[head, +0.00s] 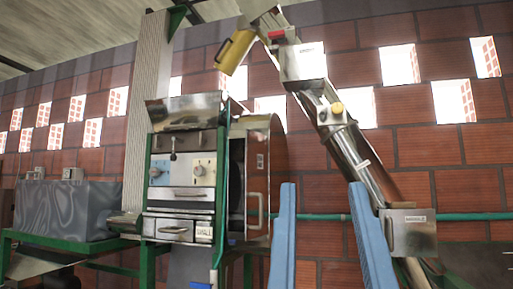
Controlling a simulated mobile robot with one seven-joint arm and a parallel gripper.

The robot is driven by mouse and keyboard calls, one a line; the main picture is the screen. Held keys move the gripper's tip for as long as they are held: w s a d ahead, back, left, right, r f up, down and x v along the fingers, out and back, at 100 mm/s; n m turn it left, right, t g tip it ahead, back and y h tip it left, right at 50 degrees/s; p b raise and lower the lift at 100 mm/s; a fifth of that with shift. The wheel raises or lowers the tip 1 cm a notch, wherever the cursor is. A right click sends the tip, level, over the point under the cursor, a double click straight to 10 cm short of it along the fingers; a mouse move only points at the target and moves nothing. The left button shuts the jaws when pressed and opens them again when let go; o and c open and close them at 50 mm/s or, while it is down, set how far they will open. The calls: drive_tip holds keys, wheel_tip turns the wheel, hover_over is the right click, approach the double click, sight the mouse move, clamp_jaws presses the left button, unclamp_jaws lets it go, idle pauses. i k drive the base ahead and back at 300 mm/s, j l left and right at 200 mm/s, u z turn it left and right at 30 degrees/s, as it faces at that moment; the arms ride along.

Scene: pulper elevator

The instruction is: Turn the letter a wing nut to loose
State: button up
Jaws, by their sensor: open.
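The pulper machine (186,142) stands left of the middle in the head view, with a metal front in a green frame. Its front has a pale blue-white plate (160,172) on the left and a cream plate (203,170) on the right. Small fittings show on both plates. The letters are too small to read, so I cannot tell which fitting is the letter a wing nut. My gripper (322,187) shows as two blue upright fingers at the bottom, right of the machine. They are wide apart with nothing between them, and apart from the plates.
A slanted metal elevator tube (352,150) runs from upper middle to a box (409,232) at lower right. A yellow spout (235,52) hangs above the machine. A grey tank (66,209) stands left. A green pipe (470,216) runs along the brick wall.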

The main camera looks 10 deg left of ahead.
sight(158, 141)
drive_tip(key=u, duration=0.9)
